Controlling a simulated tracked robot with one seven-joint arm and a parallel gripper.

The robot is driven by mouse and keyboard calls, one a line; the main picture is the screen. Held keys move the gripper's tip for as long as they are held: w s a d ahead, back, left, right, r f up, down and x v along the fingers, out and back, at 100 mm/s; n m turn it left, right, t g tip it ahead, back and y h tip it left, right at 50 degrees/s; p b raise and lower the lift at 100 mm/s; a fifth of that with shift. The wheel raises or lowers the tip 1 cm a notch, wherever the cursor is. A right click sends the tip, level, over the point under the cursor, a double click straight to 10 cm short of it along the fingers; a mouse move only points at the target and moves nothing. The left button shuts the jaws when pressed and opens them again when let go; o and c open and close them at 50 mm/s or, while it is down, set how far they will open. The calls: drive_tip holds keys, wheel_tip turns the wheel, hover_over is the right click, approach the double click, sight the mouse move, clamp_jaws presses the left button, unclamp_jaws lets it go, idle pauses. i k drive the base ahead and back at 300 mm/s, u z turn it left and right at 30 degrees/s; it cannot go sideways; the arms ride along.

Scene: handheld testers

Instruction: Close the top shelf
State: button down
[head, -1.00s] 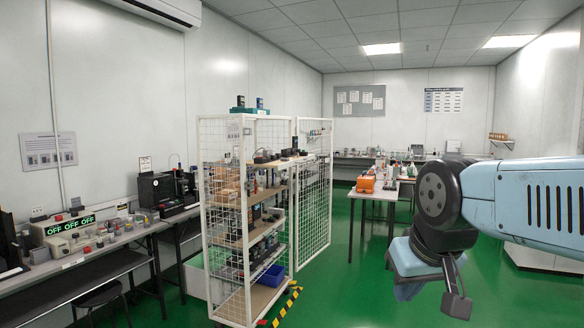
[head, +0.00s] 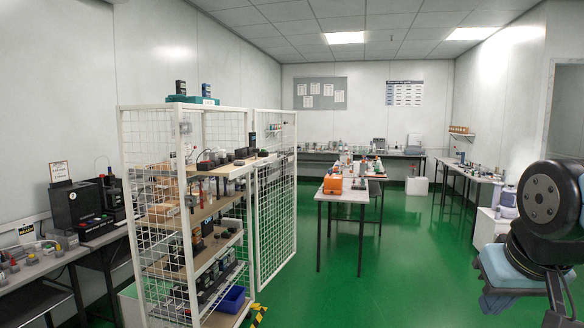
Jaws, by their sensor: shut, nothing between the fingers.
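A white wire-mesh cage rack (head: 183,215) with several wooden shelves stands left of centre. Its top shelf (head: 236,171) carries small dark devices and reaches out to the right, past the front edge of the shelves below. The mesh door (head: 276,205) stands open on the right side of the rack. My gripper (head: 556,308) hangs at the lower right edge of the picture, far from the rack. It is shut and empty, partly cut off by the frame.
A table (head: 345,194) with an orange case (head: 333,184) stands beyond the door. A bench with testers (head: 75,208) lines the left wall. A blue bin (head: 231,299) sits on the rack's lowest shelf. Green floor (head: 400,270) is clear between rack and arm.

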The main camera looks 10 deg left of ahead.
sight(238, 151)
drive_tip(key=z, duration=0.05)
drive_tip(key=i, duration=1.1)
drive_tip(key=u, duration=0.6)
drive_tip(key=i, duration=0.55)
drive_tip(key=u, duration=0.35)
drive_tip(key=k, duration=0.9)
drive_tip(key=u, duration=0.2)
drive_tip(key=i, duration=0.9)
drive_tip(key=z, duration=0.1)
